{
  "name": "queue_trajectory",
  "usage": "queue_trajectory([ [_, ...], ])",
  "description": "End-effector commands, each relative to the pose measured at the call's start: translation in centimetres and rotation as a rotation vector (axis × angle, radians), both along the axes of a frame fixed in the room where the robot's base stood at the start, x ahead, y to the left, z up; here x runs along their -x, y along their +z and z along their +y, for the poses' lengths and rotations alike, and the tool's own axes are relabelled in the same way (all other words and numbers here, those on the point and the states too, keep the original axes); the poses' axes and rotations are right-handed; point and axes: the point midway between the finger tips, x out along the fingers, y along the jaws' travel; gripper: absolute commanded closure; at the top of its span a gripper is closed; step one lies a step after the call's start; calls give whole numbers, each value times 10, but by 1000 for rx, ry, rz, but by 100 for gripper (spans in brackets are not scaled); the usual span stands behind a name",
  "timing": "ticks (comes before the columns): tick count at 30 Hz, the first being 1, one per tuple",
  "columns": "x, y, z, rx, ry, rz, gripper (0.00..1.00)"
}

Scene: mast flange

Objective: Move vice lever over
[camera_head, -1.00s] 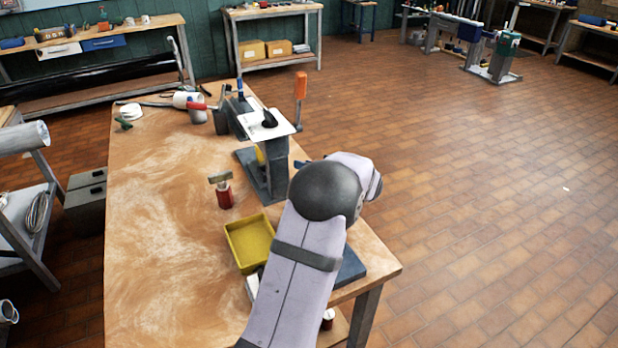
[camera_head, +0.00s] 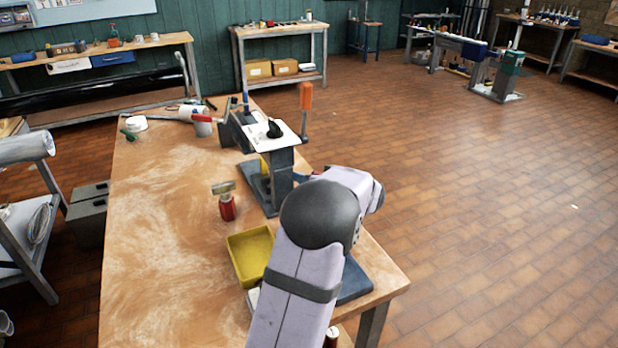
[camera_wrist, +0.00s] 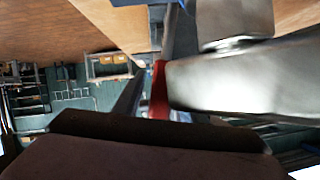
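A grey vice stand (camera_head: 280,180) is at the table's right edge in the head view. A white plate (camera_head: 268,133) with a small black piece (camera_head: 274,129) sits on top. An upright lever with an orange handle (camera_head: 306,97) stands at its right side; I cannot tell for sure that it is the vice lever. My arm is in front of the stand, and its end is hidden behind its own joint in the head view. The wrist view shows a blurred, close metal part (camera_wrist: 235,85) and a red strip (camera_wrist: 159,92); I cannot make out the fingertips or any grip there.
A yellow tray (camera_head: 250,255) and a red can-like item (camera_head: 227,207) stand on the wooden table (camera_head: 165,240) left of my arm. A red-handled tool (camera_head: 202,119) and a white roll (camera_head: 135,124) lie at the far end. The table's left part is clear.

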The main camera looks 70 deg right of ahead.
Motion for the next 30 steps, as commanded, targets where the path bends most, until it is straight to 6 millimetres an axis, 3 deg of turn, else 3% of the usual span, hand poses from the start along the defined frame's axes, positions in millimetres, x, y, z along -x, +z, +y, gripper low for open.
queue_trajectory([
  [5, 5, 2, 4, 2, -1, 0, 62],
  [21, 50, 25, 40, 1, -2, 0, 62],
  [30, 53, 27, 43, 0, 0, 0, 62],
])
